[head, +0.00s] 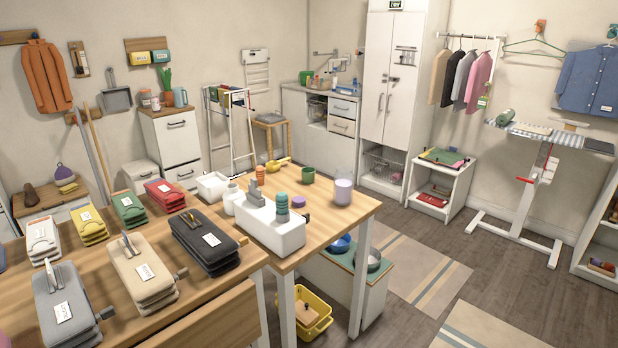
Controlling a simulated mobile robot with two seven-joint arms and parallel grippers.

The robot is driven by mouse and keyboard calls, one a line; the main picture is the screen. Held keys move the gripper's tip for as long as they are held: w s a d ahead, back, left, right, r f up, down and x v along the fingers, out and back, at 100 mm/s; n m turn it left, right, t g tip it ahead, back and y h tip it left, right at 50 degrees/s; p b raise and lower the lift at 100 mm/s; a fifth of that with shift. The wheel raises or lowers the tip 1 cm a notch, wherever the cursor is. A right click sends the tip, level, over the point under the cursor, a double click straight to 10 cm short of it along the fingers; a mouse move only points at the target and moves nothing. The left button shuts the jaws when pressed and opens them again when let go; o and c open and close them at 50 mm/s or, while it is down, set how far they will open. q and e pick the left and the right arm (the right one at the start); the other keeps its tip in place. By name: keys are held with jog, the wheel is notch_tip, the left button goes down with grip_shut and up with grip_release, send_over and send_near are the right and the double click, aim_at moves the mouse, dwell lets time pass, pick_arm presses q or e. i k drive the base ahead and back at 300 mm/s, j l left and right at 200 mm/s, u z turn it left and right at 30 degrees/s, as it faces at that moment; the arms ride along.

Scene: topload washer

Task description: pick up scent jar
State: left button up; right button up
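A clear jar with pale lilac contents (343,190) stands upright near the right corner of the wooden table (322,228). It looks like the scent jar, though I cannot read a label on it. Nothing touches it. Neither of my grippers is in view.
Several folded bundles, including a black one (208,240), cover the nearer table. Below stand a yellow basket (312,312) and a low shelf with bowls (341,244).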

aim_at(344, 176)
jog(key=i+l, duration=0.25)
jog(key=i+l+u, duration=0.1)
jog(key=i+l, duration=0.15)
jog(key=l, duration=0.2)
jog(key=i+l+u, duration=0.1)
jog(key=l, duration=0.25)
jog(key=i, duration=0.1)
